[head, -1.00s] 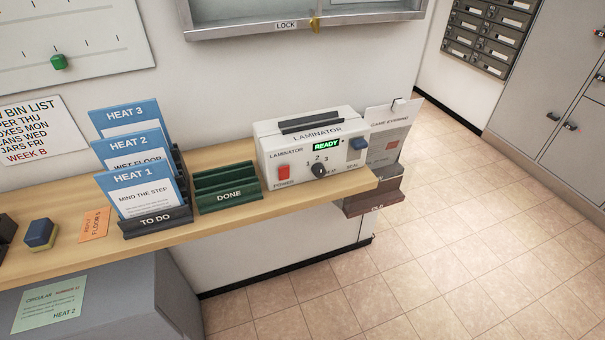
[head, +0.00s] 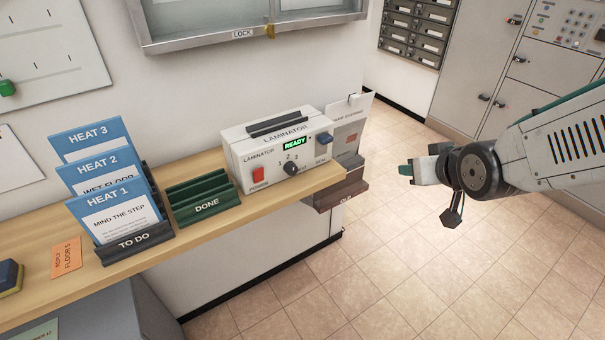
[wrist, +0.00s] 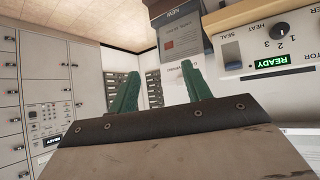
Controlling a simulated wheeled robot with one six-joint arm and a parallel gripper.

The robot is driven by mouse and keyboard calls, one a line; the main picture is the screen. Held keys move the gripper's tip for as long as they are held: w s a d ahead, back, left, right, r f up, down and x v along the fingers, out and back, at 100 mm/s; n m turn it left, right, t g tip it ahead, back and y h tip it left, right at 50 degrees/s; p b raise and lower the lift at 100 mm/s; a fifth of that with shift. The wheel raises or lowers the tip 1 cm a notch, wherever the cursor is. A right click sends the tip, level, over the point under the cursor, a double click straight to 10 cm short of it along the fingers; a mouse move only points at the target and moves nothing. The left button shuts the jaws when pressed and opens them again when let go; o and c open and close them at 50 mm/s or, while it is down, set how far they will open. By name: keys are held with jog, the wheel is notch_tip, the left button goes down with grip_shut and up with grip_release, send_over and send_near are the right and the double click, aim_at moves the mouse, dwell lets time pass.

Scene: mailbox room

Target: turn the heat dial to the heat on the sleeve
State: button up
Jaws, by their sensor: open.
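The white laminator (head: 240,153) stands at the right end of the wooden shelf, its green display reading READY. Its dark heat dial (head: 291,169) sits on the front, with 1, 2, 3 around it; it also shows upside down in the wrist view (wrist: 278,31). The dial's exact setting is too small to tell.
A red power switch (head: 258,175) and a blue seal lever (head: 325,138) flank the dial. The green DONE rack (head: 205,205) is left of the laminator. A brown holder (head: 340,192) hangs at the shelf's end. The tiled floor to the right is clear.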

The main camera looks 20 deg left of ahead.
jog(key=a+f+n+t+y, duration=0.1)
jog(key=a+f+y, duration=0.15)
jog(key=a, duration=0.45)
jog(key=a+f+n+t+y, duration=0.1)
jog(key=a+f+n+y, duration=0.15)
jog(key=a, duration=0.35)
jog(key=n+y, duration=0.1)
jog(key=y, duration=0.4)
send_near(293, 171)
jog(key=a, duration=0.1)
jog(key=shift+t, duration=0.3)
jog(key=x, duration=0.7)
jog(key=shift+w+a+f, duration=0.1)
jog(key=shift+w+a, duration=0.05)
jog(key=shift+w, duration=0.3)
jog(key=shift+c, duration=0.3)
jog(key=c, duration=0.9)
